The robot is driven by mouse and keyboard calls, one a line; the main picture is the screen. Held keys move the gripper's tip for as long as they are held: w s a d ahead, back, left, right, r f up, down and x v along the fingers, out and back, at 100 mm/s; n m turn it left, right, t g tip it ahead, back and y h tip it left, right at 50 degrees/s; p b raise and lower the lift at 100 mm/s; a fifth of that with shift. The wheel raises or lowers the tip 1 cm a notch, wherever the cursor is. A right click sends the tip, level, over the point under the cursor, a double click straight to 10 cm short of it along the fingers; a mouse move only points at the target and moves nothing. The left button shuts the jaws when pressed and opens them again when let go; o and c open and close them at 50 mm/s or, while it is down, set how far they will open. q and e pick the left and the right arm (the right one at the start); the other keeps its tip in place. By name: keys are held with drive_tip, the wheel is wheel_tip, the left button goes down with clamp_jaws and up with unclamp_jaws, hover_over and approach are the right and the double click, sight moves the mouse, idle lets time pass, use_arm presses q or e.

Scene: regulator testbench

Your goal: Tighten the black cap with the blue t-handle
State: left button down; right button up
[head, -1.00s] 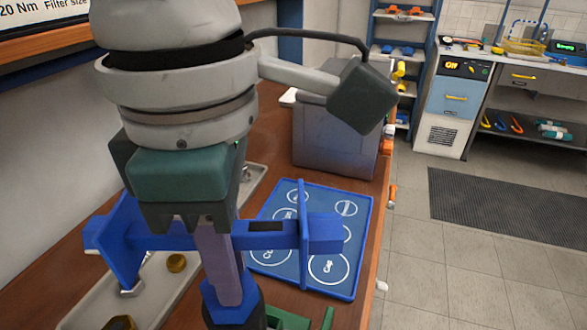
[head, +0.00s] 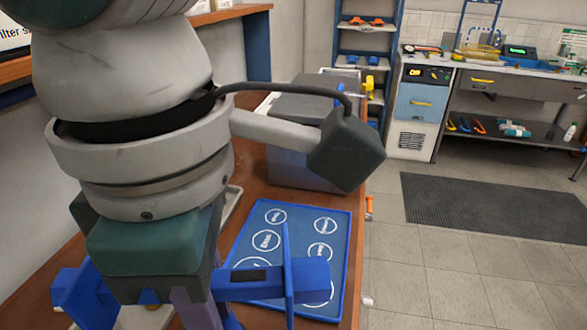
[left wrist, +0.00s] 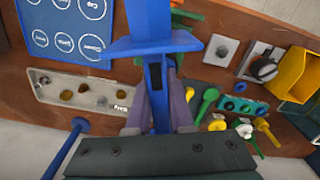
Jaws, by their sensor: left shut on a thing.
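My left gripper (head: 197,312) comes down over the bench and is shut on the blue t-handle (head: 250,282). The handle's bar runs sideways from the fingers to an upright blue plate. Its lower part is cut off by the bottom edge of the head view. In the left wrist view, the blue t-handle (left wrist: 150,45) stands between the purple-grey fingers of the gripper (left wrist: 158,112). My right gripper is not in view.
A blue mat (head: 283,214) with white circles lies right of the gripper, before a grey bin (head: 290,172). The left wrist view shows a pale tray (left wrist: 50,98) with small brass parts, a teal block (left wrist: 240,104) with coloured tools, and a yellow bin (left wrist: 288,75).

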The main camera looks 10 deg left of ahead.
use_arm(q)
drive_tip(key=shift+m, duration=0.4)
drive_tip(key=shift+n+p, duration=0.3)
drive_tip(key=shift+p, duration=0.25)
drive_tip(key=shift+r, duration=0.1)
drive_tip(key=shift+r+p, duration=1.45)
drive_tip(key=shift+p, duration=0.5)
wheel_tip(320, 180, up, 5)
drive_tip(key=p, duration=0.5)
